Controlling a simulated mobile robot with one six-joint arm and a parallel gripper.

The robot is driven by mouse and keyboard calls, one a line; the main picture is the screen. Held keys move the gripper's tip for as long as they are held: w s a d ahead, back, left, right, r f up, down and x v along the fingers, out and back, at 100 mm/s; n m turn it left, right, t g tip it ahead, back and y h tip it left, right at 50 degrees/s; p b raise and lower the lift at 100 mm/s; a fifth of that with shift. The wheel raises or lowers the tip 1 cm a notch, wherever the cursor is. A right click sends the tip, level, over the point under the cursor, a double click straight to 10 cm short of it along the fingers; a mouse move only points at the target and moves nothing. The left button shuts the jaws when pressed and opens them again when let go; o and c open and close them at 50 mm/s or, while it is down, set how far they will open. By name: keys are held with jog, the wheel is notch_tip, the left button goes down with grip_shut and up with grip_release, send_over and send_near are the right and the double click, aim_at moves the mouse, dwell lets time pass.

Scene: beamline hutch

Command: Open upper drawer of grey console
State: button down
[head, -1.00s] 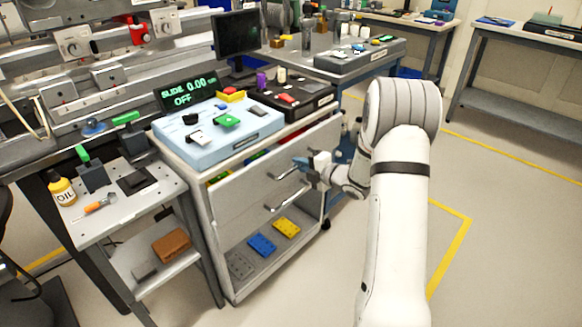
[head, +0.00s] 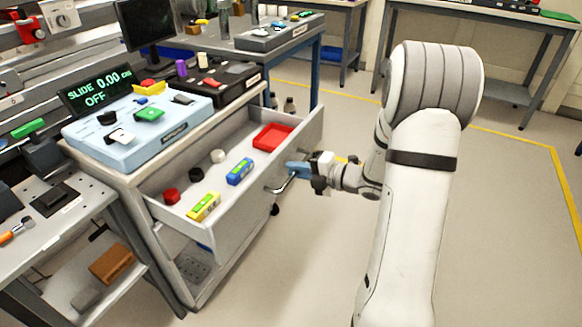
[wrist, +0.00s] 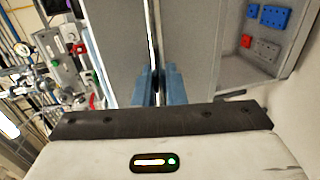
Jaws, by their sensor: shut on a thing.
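The grey console (head: 133,182) stands left of my arm in the head view. Its upper drawer (head: 238,218) is pulled well out, and its inside shows. My gripper (head: 293,172) is at the drawer's front, with its blue fingers shut on the bar handle (head: 279,188). In the wrist view, the blue fingertips (wrist: 160,84) close around the thin handle bar in front of the grey drawer face. In the drawer lie a red tray (head: 273,137), a blue box (head: 240,171), a yellow box (head: 204,206), a red knob (head: 171,196) and a white roll (head: 218,156).
A light-blue control box (head: 135,140) and a black case (head: 222,82) stand on the console. A side table (head: 60,215) with tools is at the left. A workbench (head: 300,40) is behind. The floor to the right of my arm is clear.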

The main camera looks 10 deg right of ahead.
jog(key=shift+d, duration=0.25)
jog(key=c, duration=1.6)
grip_release()
jog(key=shift+w, duration=0.15)
jog(key=shift+c, duration=0.2)
jog(key=shift+a, duration=0.1)
jog(key=p+v, duration=0.1)
jog(key=v, duration=0.7)
jog(key=shift+p, duration=0.3)
